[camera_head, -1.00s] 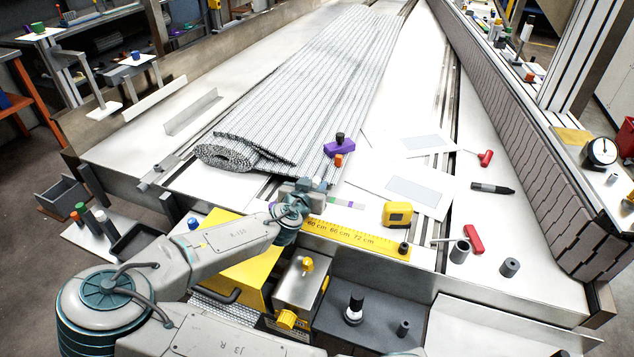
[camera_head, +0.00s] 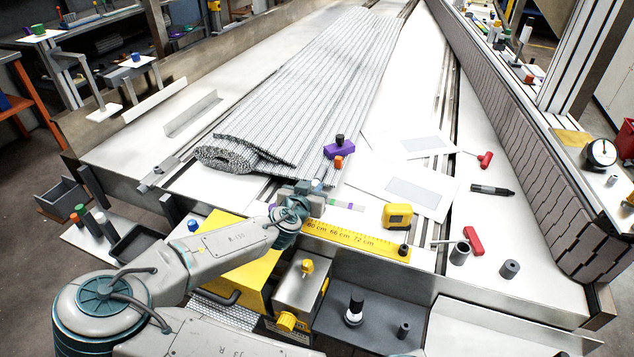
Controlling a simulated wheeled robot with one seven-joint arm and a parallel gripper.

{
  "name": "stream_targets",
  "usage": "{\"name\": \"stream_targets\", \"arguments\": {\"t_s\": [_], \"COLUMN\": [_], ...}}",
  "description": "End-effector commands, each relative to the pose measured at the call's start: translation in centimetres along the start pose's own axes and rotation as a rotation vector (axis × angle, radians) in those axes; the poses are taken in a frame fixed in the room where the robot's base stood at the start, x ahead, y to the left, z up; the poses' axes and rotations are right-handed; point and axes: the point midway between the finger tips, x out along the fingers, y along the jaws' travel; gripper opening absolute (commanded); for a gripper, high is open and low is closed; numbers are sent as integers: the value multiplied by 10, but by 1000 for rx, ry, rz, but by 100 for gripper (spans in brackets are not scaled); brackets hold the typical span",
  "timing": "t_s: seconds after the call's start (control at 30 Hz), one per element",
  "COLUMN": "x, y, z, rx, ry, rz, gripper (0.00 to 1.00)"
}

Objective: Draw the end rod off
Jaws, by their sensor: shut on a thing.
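A grey woven mesh belt (camera_head: 310,85) lies along the conveyor bed, its near left end rolled into a coil (camera_head: 222,158). My gripper (camera_head: 312,196) is low over the near edge of the bed, in front of the belt and apart from the coil. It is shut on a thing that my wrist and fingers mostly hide. I take it to be the end rod, but its length and ends cannot be made out. A purple block (camera_head: 340,149) with a black knob sits at the belt's near right corner, with an orange piece beside it.
A yellow ruler (camera_head: 355,238) lies along the front edge, right of my gripper. A yellow tape measure (camera_head: 397,215), paper sheets (camera_head: 420,187), a black marker (camera_head: 492,189) and a red-handled tool (camera_head: 473,240) lie to the right. A grey bracket (camera_head: 160,174) stands at the left edge.

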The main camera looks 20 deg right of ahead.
Motion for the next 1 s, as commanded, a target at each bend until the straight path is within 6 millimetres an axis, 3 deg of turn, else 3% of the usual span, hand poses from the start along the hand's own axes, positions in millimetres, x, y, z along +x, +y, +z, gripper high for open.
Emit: {"name": "stream_targets", "arguments": {"t_s": [1.0], "x": [-74], "y": [-1], "z": [26], "rx": [-2], "ry": [0], "rz": [-2], "gripper": [0]}}
